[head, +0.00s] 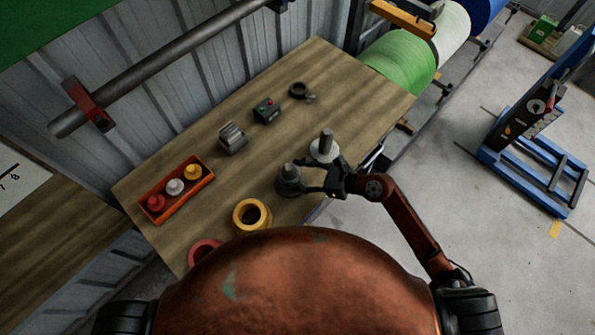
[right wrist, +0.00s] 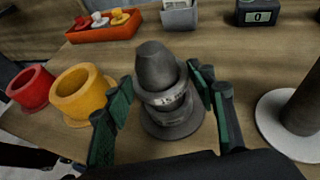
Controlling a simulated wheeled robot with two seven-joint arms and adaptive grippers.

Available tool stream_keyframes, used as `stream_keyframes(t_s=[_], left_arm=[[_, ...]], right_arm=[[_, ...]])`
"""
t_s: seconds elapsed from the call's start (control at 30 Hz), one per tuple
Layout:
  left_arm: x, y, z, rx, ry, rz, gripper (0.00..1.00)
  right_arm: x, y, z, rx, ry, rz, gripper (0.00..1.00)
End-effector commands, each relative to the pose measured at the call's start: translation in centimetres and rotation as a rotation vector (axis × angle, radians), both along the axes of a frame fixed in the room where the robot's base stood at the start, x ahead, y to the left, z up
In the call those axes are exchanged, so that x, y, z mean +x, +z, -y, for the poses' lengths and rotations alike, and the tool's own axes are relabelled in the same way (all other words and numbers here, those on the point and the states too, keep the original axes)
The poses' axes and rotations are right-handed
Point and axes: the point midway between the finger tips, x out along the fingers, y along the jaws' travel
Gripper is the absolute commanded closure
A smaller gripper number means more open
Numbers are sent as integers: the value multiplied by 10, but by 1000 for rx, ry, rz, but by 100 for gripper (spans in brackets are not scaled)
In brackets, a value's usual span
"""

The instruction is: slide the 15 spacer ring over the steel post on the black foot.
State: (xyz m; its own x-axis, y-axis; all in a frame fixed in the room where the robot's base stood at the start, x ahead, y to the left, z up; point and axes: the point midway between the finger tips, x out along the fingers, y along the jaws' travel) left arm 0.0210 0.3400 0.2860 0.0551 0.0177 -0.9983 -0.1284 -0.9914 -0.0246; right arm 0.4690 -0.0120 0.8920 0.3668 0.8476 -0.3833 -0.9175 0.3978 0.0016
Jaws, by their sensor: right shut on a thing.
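The steel post (head: 289,169) stands upright on the black foot (head: 290,190) near the table's front edge. In the right wrist view the dark post (right wrist: 156,66) rises through the grey spacer ring (right wrist: 168,99), whose pale label seems to read 15. The ring is around the post, above the black foot (right wrist: 172,127); whether it touches the foot is hard to tell. My right gripper (head: 306,178) reaches in from the right. In the right wrist view its green-padded fingers (right wrist: 162,85) are on either side of the ring, shut on it. My left gripper is not in view.
A second post on a white foot (head: 322,149) stands close behind on the right. A yellow ring (head: 238,219) and a red ring (head: 203,247) lie to the left. An orange tray (head: 188,203), a grey holder (head: 232,140) and a small counter box (head: 266,111) stand farther back.

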Motion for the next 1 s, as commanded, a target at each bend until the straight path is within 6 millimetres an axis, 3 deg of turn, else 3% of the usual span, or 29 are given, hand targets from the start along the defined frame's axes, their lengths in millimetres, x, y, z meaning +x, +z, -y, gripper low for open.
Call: stream_keyframes(t_s=[0.47, 0.5, 0.77, 1.0], left_arm=[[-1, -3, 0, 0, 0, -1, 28], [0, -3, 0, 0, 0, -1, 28], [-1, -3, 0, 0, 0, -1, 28], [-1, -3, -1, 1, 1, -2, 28]], right_arm=[[0, -3, 0, 1, 0, 0, 79], [0, -3, 0, 1, 0, 0, 47], [0, -3, 0, 1, 0, 0, 29], [0, -4, 0, -1, 0, -1, 29]])
